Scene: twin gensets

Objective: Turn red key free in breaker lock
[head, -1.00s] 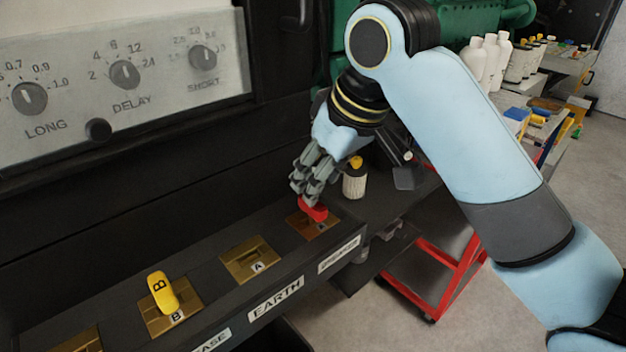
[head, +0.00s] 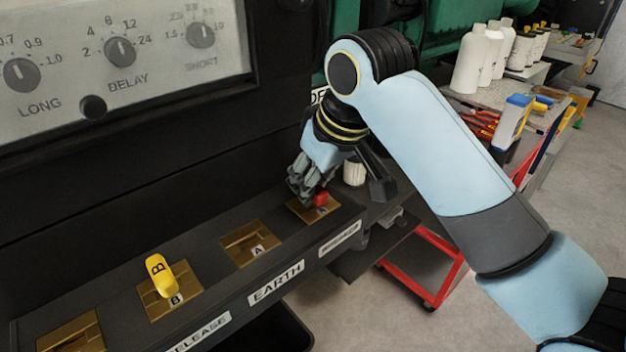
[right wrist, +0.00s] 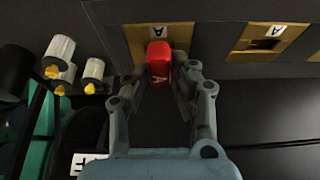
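The red key (head: 320,198) stands in the brass lock plate (head: 327,210) at the far right end of the dark ledge. My right gripper (head: 308,194) reaches down over the key. Its two fingers (right wrist: 160,78) lie close along both sides of the key and look shut on it; they hide part of it in the head view. My left gripper is not in view.
A yellow key B (head: 160,275) stands in another brass plate on the ledge. An empty plate A (head: 250,243) lies between them. A red cart (head: 425,270) and a bottle-laden bench (head: 560,115) are to the right.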

